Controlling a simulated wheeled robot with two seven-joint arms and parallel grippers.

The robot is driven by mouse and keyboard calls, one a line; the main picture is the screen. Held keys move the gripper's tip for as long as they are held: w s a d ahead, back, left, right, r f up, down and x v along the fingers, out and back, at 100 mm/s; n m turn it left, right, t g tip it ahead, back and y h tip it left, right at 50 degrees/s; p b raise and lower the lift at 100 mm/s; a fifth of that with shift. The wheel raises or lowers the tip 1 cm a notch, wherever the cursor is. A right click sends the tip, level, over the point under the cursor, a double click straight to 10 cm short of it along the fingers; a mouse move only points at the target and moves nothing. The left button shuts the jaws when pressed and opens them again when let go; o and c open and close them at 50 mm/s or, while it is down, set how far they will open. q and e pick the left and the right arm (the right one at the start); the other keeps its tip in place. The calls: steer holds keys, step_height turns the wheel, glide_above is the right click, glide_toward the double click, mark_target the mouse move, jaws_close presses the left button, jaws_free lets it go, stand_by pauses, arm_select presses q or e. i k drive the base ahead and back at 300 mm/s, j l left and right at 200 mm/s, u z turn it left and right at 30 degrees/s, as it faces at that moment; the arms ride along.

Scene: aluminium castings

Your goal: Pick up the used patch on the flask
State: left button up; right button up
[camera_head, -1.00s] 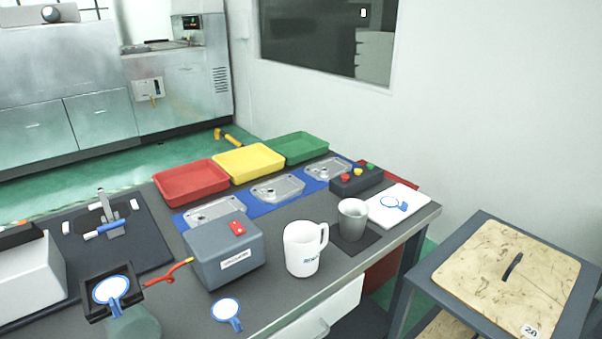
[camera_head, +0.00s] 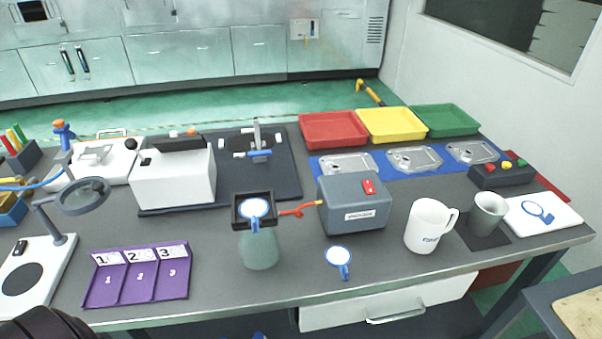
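A greenish glass flask (camera_head: 261,254) stands near the front middle of the table. A black square frame (camera_head: 239,217) sits at its top. A used patch, a white disc with a blue rim and a blue tab (camera_head: 254,208), lies on the flask top within that frame. A similar patch (camera_head: 338,256) lies flat on the table to the right of the flask. Neither gripper shows clearly; a dark rounded part at the bottom left corner seems to be my arm.
A grey box with a red switch (camera_head: 355,211) stands right of the flask, with a red-orange tool (camera_head: 299,211) between. A purple numbered tray (camera_head: 137,291) lies left. A white mug (camera_head: 427,227) and grey cup (camera_head: 487,214) stand right. A magnifier (camera_head: 84,197) stands far left.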

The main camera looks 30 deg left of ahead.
mark_target(252, 209)
steer(key=l+u, duration=0.1)
steer(key=u, duration=0.25)
steer(key=l+u, duration=0.1)
steer(key=u, duration=0.3)
steer(key=k+l+u, duration=0.1)
steer(key=u, duration=0.25)
